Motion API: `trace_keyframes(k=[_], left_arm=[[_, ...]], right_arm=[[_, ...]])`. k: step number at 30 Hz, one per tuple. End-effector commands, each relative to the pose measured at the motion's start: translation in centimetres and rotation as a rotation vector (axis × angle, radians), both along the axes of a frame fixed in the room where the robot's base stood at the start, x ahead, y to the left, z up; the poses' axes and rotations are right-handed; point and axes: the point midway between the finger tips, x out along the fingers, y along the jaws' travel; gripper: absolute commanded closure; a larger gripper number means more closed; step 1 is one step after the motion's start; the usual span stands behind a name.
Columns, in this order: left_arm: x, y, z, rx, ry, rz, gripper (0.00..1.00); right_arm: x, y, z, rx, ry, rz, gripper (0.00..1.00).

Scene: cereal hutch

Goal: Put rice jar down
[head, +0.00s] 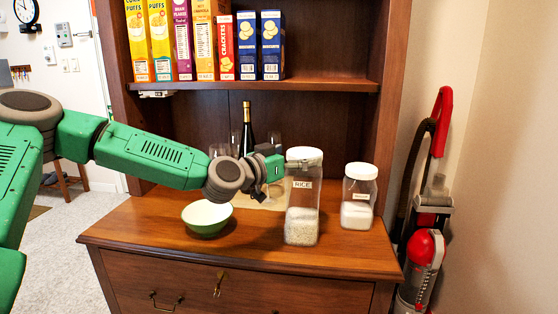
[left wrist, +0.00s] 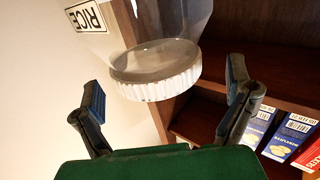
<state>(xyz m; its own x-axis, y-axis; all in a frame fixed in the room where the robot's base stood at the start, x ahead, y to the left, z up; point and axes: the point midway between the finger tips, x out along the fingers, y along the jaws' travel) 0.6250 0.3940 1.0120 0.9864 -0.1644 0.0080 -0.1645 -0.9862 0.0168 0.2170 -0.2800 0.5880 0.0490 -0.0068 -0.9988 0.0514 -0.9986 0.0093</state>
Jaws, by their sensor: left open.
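The rice jar (head: 301,212) stands upright on the wooden hutch counter (head: 330,252). It is a clear jar with a white lid and a RICE label, partly filled with pale grain. My left gripper (head: 272,170) is at the left of the jar's upper part. In the left wrist view the jar's white lid (left wrist: 160,84) and part of its clear body (left wrist: 165,25) show ahead of the fingers. My left gripper (left wrist: 165,105) is open there, its fingers wide apart with a gap to the lid. My right gripper is not in view.
A second white-lidded jar (head: 358,197) stands right of the rice jar. A green bowl (head: 207,218) sits under my left arm. A dark bottle (head: 247,128) and glasses stand behind. Cereal boxes (head: 203,40) fill the shelf above. A red vacuum (head: 425,250) stands at right.

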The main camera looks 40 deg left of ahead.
Motion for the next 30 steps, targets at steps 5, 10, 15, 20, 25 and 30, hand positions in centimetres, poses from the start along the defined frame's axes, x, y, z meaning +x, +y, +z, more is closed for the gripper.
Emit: trace_keyframes(k=[5,10,15,20,25,30], left_arm=[[-4.2,0.8,0.5,-0.008,-0.004,0.002,0.04],[-7.2,1.4,0.4,-0.005,-0.003,0.003,0.04],[-8.7,1.5,0.2,-0.002,-0.001,0.001,0.04],[-9.2,1.4,0.0,-0.001,0.000,-0.001,0.04],[-9.4,0.1,-2.1,0.005,0.070,-0.030,0.04],[-11.1,-4.2,-10.0,0.002,0.342,-0.105,0.04]], right_arm=[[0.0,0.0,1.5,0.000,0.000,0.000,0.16],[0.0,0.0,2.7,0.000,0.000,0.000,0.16],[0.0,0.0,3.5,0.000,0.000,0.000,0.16],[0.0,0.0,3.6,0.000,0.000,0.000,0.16],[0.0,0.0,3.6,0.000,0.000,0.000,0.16],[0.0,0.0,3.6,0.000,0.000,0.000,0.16]])
